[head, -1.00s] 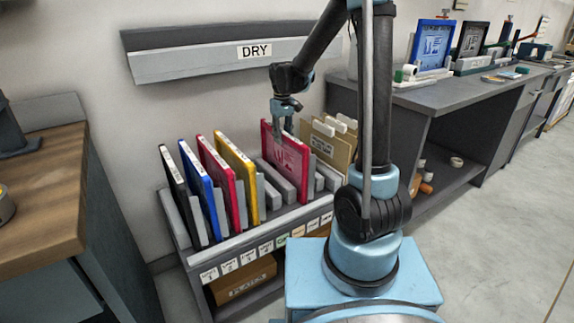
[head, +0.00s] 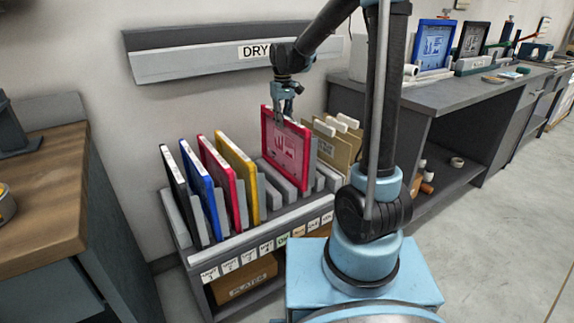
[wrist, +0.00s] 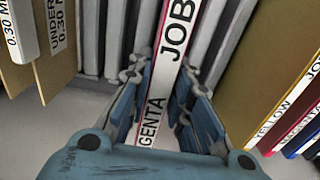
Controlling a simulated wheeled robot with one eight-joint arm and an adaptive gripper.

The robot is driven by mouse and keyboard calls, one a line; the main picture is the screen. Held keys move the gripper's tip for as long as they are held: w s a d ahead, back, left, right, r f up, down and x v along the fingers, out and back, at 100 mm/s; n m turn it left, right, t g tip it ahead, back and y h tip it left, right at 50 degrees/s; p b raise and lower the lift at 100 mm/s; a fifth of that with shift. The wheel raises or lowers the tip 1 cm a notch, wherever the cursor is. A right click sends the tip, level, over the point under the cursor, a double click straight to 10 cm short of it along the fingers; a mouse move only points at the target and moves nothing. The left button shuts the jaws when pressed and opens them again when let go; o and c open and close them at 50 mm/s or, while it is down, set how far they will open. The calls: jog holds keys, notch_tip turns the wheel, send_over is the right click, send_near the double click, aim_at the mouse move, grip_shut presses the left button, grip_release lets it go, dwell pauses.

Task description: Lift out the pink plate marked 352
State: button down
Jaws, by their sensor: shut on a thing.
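A pink-framed plate (head: 290,150) with a pale print stands upright in the right-middle part of the drying rack (head: 225,243), raised above the grey dividers beside it. The number is out of view. A second pink-red plate (head: 217,172) stands in the rack further left.
Black (head: 175,190), blue (head: 198,185) and yellow (head: 238,172) plates stand to the left in the rack. Tan folders (head: 335,148) stand close on the right. A wall rail marked "DRY" (head: 200,60) is behind. A wooden bench (head: 40,190) stands at far left.

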jog(key=shift+r, duration=2.3)
